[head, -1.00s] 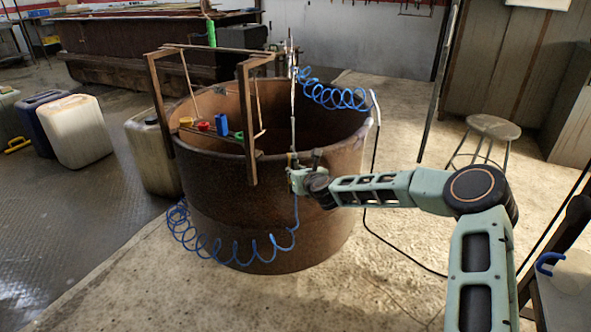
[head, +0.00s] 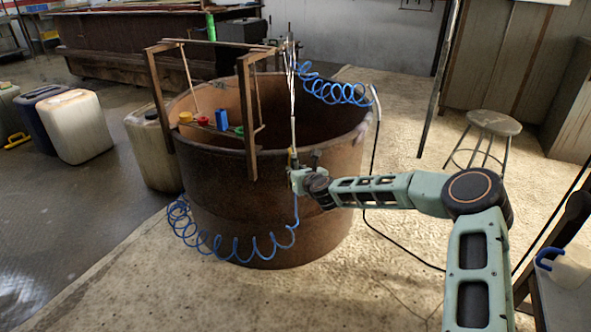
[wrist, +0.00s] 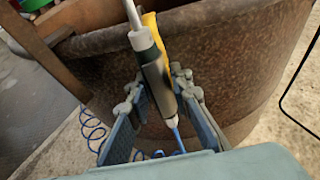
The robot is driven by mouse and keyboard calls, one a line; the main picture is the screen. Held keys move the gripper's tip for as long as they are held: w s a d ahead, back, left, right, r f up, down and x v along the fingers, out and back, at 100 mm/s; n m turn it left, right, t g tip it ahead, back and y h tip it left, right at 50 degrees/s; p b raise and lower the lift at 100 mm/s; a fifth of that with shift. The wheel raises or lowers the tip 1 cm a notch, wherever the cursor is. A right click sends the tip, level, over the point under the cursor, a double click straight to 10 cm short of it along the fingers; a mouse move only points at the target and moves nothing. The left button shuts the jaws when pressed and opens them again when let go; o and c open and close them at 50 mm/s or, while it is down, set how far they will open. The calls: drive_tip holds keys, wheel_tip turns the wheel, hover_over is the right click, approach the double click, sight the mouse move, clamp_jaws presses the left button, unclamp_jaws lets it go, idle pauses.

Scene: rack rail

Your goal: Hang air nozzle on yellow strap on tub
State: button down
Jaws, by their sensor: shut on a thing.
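The air nozzle is a long thin pale tube (head: 293,108) with a dark-green grip (wrist: 153,75), and a blue coiled hose (head: 230,243) runs from its lower end. My gripper (head: 297,178) is shut on the nozzle's grip and holds it nearly upright at the tub's near outer wall. The yellow strap (wrist: 154,40) shows right behind the grip in the wrist view, against the brown round tub (head: 270,215). Part of the strap is hidden by the nozzle. I cannot tell whether nozzle and strap touch.
A wooden frame (head: 246,120) stands over the tub's left rim, with small coloured things on a bar inside. Another blue coiled hose (head: 345,94) hangs at the back rim. Canisters (head: 77,128) stand left, a stool (head: 494,122) right. The floor on the right is mostly clear.

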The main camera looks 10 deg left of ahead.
drive_tip(key=shift+f, duration=0.2)
drive_tip(key=c, duration=1.7)
unclamp_jaws()
drive_tip(key=shift+o, duration=0.2)
drive_tip(key=shift+s, duration=0.15)
